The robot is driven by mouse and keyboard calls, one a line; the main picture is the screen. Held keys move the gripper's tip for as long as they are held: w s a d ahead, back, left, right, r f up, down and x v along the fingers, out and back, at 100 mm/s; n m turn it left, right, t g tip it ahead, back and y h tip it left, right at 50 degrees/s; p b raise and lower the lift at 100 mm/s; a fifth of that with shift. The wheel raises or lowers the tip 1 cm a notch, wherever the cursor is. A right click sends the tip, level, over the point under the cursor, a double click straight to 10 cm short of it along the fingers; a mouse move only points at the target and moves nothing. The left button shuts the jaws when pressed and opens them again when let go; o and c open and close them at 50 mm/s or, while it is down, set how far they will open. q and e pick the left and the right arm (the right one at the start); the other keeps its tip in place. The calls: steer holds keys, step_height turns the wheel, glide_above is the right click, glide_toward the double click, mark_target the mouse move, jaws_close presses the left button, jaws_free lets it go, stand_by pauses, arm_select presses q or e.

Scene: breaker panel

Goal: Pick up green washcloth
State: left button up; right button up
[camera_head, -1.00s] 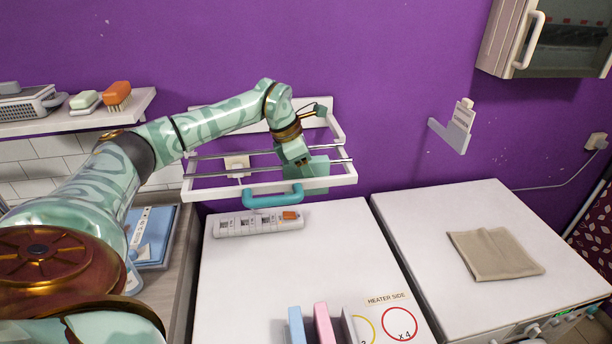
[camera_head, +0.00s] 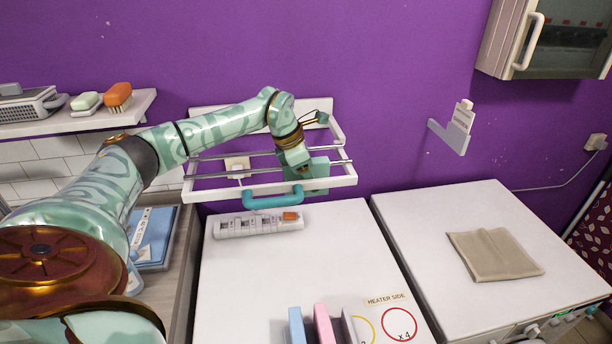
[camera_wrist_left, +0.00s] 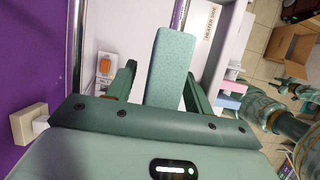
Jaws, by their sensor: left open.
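The green washcloth (camera_head: 319,174) hangs over the rails of a white wall rack, partly hidden behind my left gripper. In the left wrist view the washcloth (camera_wrist_left: 168,70) is a flat, speckled green strip between the two fingers. My left gripper (camera_head: 304,170) is at the rack, pointing down at the cloth's left part. In the left wrist view the gripper (camera_wrist_left: 160,78) is open, with one finger on each side of the cloth and a gap at the left finger.
The wall rack (camera_head: 210,195) has a teal curved handle-like piece (camera_head: 272,199) at its front. Below, a power strip (camera_head: 250,226) with an orange switch lies on a white top. A beige cloth (camera_head: 494,255) lies on the right-hand top. A wall plug (camera_wrist_left: 28,124) is near the gripper.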

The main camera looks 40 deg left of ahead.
arm_select(q)
steer(key=c, duration=1.1)
steer(key=shift+o, duration=0.2)
step_height(320, 180, up, 19)
steer(key=p, duration=0.1)
steer(key=shift+f+p, duration=0.2)
steer(key=shift+p, duration=0.2)
